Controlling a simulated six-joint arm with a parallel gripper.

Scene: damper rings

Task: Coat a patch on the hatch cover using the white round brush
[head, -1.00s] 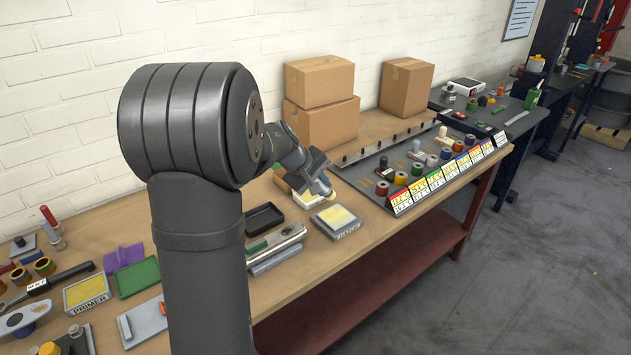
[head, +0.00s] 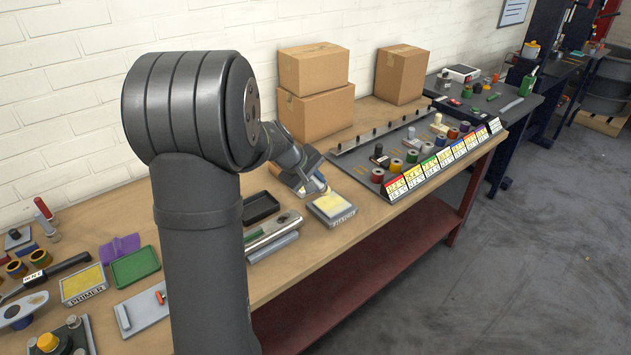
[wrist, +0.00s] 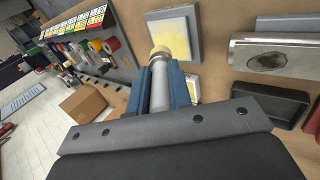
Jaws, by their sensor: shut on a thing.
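My gripper (wrist: 162,88) is shut on the round brush (wrist: 160,62), a pale cylindrical handle with a cream tip.
A black tray (head: 261,208) lies left of the yellow pad. Cardboard boxes (head: 314,92) stand at the wall. A rack with several coloured rolls and labels (head: 420,165) stands to the right.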

